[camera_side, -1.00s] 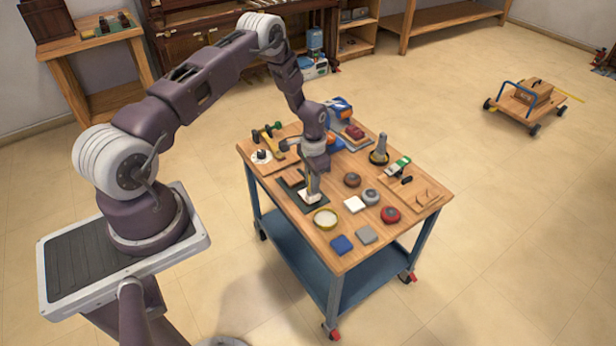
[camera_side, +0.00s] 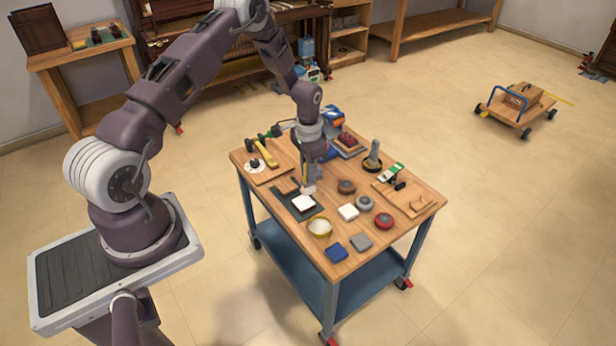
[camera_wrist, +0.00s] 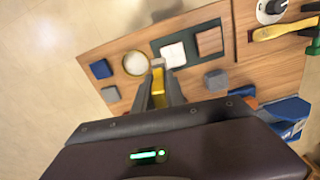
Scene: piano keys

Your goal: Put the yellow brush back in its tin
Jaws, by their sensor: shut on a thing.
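My gripper (camera_wrist: 159,98) is shut on the yellow brush (camera_wrist: 158,86), which stands between its fingers with a pale pinkish tip pointing down. In the side view my gripper (camera_side: 308,180) is just above and behind a white square (camera_side: 303,203) on a dark green mat. A round, yellow-rimmed tin (camera_side: 319,227) with a pale inside stands on the table in front of the mat. It also shows in the wrist view (camera_wrist: 136,63), just left of the brush tip. The brush appears clear of the tin.
The wooden table (camera_side: 285,232) is crowded. Blue (camera_side: 336,251) and grey (camera_side: 361,242) blocks lie near the tin.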

